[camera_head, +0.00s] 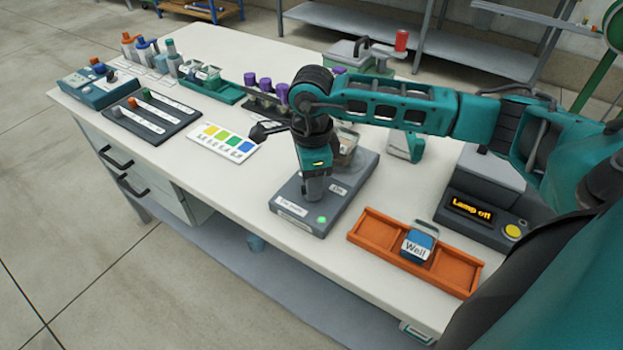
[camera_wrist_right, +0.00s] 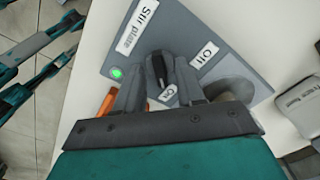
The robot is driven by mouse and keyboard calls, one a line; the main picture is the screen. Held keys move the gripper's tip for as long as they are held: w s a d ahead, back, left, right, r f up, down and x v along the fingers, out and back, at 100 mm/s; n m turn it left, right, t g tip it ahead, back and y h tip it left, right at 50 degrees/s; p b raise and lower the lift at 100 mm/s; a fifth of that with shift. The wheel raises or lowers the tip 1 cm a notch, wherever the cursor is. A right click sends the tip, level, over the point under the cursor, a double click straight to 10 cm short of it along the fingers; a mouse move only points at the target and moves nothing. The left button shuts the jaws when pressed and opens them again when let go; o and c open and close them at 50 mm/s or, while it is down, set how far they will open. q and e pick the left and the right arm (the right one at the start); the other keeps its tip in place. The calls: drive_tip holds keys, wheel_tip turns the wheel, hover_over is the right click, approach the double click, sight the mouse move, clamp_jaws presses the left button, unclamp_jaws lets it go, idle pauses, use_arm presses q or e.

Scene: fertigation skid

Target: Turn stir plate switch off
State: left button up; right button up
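The grey stir plate (camera_head: 340,208) stands on the bench. It also shows in the wrist view (camera_wrist_right: 225,30), with a "Stir plate" label, "Off" and "On" labels and a lit green lamp (camera_wrist_right: 116,72). The dark switch (camera_wrist_right: 159,72) sits between the "On" and "Off" labels; its exact setting is hard to read. My right gripper (camera_wrist_right: 160,78) points down at it, one finger on each side. It is unclear whether the fingers press on the switch. In the head view my right gripper (camera_head: 313,190) covers the switch. My left gripper is not in view.
An orange tray (camera_head: 365,240) with a "Well" block (camera_head: 417,246) lies right of the plate. A box with a "Lamp off" display (camera_head: 471,207) stands beyond it. A colour chart (camera_head: 222,140), purple-capped bottles (camera_head: 265,84) and a dark rack (camera_head: 150,118) lie left.

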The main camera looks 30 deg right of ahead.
drive_tip(key=shift+c, duration=0.4)
clamp_jaws()
